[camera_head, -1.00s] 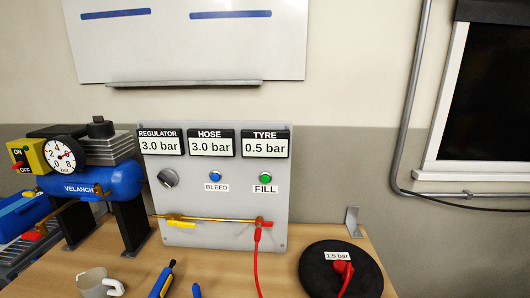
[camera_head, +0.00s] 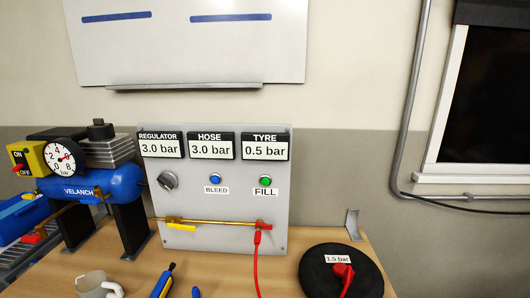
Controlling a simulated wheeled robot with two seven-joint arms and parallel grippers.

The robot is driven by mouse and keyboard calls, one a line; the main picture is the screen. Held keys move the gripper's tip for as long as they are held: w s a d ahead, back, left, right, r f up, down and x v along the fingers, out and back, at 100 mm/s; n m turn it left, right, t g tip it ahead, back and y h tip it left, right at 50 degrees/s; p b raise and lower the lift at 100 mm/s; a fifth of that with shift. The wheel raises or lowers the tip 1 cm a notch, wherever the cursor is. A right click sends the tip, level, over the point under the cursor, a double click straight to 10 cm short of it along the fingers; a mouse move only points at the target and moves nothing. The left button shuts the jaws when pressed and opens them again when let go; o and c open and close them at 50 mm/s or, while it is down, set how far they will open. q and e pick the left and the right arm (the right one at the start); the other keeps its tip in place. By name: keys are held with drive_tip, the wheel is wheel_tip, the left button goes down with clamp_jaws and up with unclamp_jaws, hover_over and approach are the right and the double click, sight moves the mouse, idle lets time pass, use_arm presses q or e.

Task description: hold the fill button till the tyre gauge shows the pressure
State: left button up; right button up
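The green fill button (camera_head: 265,181) sits on the right of the grey panel (camera_head: 215,208), above its FILL label. The tyre gauge (camera_head: 265,147) at the panel's top right reads 0.5 bar. The hose gauge (camera_head: 211,146) and the regulator gauge (camera_head: 161,145) both read 3.0 bar. The black tyre (camera_head: 320,286) lies at the front right of the table, with a 1.5 bar label and a red connector (camera_head: 343,273) on it. A red hose (camera_head: 256,266) hangs from the brass pipe. Neither gripper is in view, and nothing touches the button.
A blue bleed button (camera_head: 215,177) and a regulator knob (camera_head: 167,180) are on the panel. A blue compressor (camera_head: 95,184) stands left. A mug (camera_head: 92,286) and a blue-yellow tool (camera_head: 162,282) lie at the front edge. Wood between panel and tyre is clear.

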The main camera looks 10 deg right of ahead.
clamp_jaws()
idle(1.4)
